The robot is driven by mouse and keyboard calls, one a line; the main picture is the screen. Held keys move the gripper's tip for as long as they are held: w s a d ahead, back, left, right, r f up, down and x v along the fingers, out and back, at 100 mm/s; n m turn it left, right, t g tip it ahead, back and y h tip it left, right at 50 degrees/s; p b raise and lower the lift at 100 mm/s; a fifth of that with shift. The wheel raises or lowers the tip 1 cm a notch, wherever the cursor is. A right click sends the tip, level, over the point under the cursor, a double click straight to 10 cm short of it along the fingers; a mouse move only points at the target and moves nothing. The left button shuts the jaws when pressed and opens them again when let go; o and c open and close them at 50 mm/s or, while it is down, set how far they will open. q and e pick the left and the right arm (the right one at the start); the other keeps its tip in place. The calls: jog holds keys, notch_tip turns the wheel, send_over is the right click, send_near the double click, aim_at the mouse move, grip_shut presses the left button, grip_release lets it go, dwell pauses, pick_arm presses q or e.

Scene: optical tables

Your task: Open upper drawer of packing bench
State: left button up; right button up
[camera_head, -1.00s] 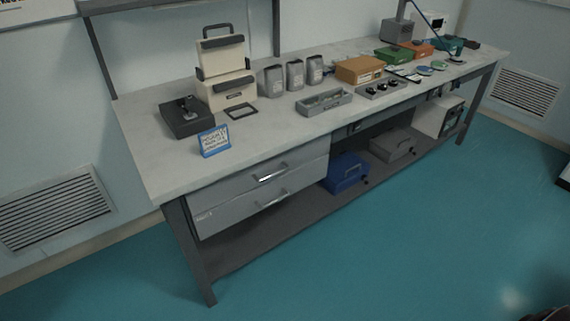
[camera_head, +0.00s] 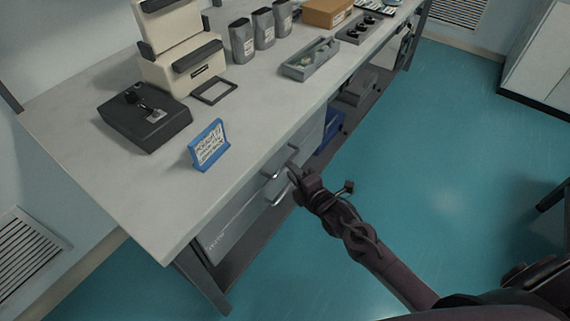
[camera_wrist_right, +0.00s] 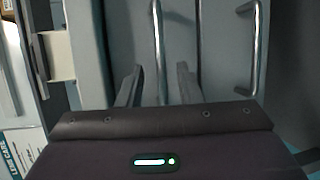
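The packing bench (camera_head: 105,195) has two grey drawers under its left end. The upper drawer (camera_head: 235,205) and the lower drawer (camera_head: 240,226) both look closed. My right gripper (camera_head: 291,163) is at the upper drawer's bar handle (camera_head: 270,172). In the right wrist view, its two fingers (camera_wrist_right: 158,85) are apart, with the upper handle (camera_wrist_right: 158,40) running between them. I see gaps on both sides of the bar. The lower drawer's handle (camera_wrist_right: 256,45) is to the right there. My left gripper is not in view.
On the bench top are a blue-framed sign (camera_head: 209,146), a black box (camera_head: 145,118), cream cases (camera_head: 182,68), several grey containers (camera_head: 242,42) and a grey tray (camera_head: 310,60). A blue bin (camera_head: 329,128) is below. The teal floor (camera_head: 440,150) in front is clear.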

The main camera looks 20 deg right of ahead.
jog(key=shift+x, duration=2.4)
jog(key=shift+s, duration=0.1)
jog(key=shift+c, duration=0.2)
jog(key=shift+f, duration=0.1)
grip_shut()
